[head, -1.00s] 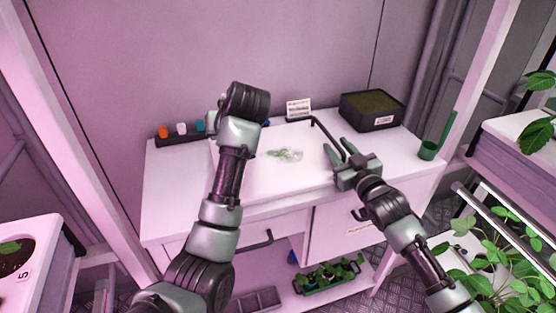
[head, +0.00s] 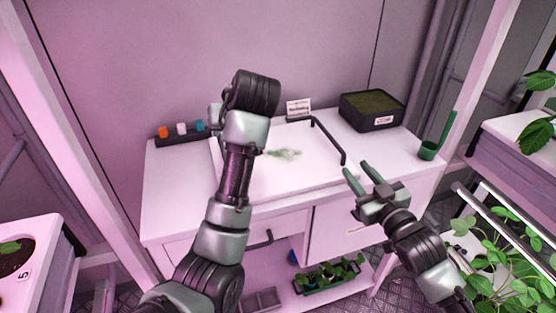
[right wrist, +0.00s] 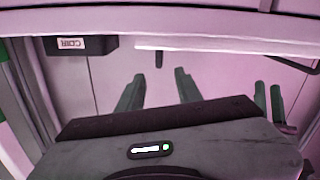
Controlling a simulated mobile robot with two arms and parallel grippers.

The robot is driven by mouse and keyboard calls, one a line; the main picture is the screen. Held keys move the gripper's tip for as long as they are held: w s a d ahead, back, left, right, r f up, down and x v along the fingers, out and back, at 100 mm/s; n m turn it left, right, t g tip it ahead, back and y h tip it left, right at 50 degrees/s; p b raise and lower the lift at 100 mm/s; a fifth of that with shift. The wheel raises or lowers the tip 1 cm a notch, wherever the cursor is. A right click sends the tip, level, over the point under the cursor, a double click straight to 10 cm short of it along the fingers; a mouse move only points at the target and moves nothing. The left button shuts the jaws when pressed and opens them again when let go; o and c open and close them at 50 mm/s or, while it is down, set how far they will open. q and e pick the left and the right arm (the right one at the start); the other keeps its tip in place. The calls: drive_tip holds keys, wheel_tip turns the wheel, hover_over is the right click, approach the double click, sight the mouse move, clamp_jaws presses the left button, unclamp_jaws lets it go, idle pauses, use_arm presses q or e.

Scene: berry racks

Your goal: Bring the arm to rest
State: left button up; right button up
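My right gripper (head: 360,172) is empty and open, with its two green fingers apart, at the front right edge of the white worktop (head: 180,190). The same spread fingers show in the right wrist view (right wrist: 158,90), with nothing between them. My left arm stands raised over the left part of the worktop. Its wrist hides its fingers in the head view. Two green finger-like shapes at the right of the right wrist view cannot be identified for sure.
A small seedling (head: 284,153) lies on the worktop near a black bent rod (head: 328,137). Behind stand a dark box (head: 371,116) and a small sign (head: 298,107). A green scoop holder (head: 428,151) stands at right. Potted seedlings (head: 328,277) sit below.

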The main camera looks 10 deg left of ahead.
drive_tip(key=shift+v, duration=0.75)
